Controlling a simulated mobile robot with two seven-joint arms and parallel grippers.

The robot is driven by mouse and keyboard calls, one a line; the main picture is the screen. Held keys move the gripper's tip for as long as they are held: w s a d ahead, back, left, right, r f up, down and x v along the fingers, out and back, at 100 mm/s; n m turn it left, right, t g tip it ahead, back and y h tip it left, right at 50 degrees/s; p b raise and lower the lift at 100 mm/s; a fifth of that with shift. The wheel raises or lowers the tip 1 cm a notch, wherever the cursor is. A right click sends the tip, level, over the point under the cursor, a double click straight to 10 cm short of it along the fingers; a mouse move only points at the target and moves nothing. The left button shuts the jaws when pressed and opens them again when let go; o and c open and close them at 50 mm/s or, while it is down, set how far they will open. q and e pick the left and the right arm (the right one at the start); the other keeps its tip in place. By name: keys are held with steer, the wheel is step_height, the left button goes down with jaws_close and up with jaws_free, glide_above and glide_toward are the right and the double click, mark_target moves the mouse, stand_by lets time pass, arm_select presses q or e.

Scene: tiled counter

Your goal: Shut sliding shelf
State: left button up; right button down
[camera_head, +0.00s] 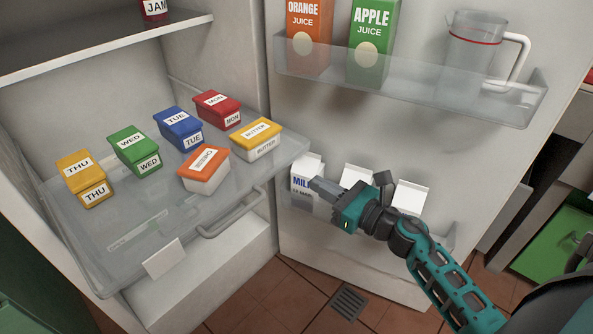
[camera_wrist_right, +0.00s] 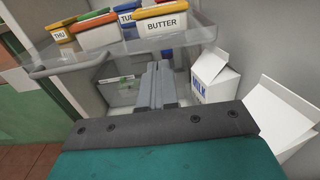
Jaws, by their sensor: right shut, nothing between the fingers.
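The sliding shelf (camera_head: 120,250) is a clear tray pulled partly out of the fridge, with a handle (camera_head: 232,212) along its front edge. It carries several labelled boxes, among them the yellow butter box (camera_head: 257,139) and the blue TUE box (camera_head: 179,129). My right gripper (camera_head: 318,187) is shut and empty, to the right of the shelf's front corner and beside the milk carton. In the right wrist view the shut fingers (camera_wrist_right: 158,84) point toward the space below the shelf rim (camera_wrist_right: 125,50). My left gripper is not in view.
The open fridge door has a lower bin with a milk carton (camera_head: 306,180) and white cartons (camera_head: 411,196). Its upper bin (camera_head: 420,80) holds orange juice (camera_head: 309,35), apple juice (camera_head: 373,42) and a pitcher (camera_head: 475,50). A fixed shelf (camera_head: 100,45) is above.

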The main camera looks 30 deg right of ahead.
mark_target(285, 165)
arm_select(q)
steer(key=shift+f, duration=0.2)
arm_select(e)
steer(key=x, duration=0.7)
steer(key=shift+w+a, duration=0.1)
steer(key=shift+w, duration=0.1)
